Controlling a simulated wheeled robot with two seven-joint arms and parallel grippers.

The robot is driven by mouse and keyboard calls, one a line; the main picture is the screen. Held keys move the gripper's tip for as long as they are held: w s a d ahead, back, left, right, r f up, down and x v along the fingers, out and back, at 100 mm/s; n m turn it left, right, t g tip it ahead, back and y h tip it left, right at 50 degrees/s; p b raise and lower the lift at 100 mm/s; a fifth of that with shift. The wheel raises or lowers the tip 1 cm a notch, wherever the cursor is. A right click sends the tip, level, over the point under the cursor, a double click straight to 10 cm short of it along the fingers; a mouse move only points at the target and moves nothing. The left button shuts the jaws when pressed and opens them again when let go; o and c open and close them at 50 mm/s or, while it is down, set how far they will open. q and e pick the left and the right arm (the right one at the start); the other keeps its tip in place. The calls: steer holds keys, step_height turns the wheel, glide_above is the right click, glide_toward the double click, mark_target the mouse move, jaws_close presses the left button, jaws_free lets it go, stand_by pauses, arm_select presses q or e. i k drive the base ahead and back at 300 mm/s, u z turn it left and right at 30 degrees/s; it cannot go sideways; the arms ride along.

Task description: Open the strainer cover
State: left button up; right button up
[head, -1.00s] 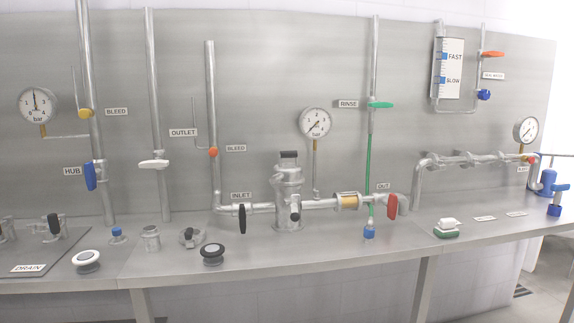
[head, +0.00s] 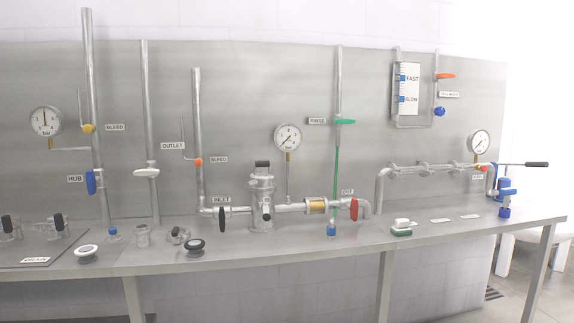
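The strainer (head: 262,205) is an upright metal body in the pipe line at the middle of the bench. The cover looks seated on the body. To its left is the black inlet valve handle (head: 222,219); to its right is the red outlet valve handle (head: 354,209), upright across the pipe. Neither of my grippers shows in the head view.
A pressure gauge (head: 288,138) is above. A green-and-white item (head: 402,227) and a blue device with a lever (head: 506,190) are at right.

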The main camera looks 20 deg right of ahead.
mark_target(260, 181)
steer(key=z, duration=0.65)
steer(key=i, duration=0.7)
steer(key=z, duration=0.4)
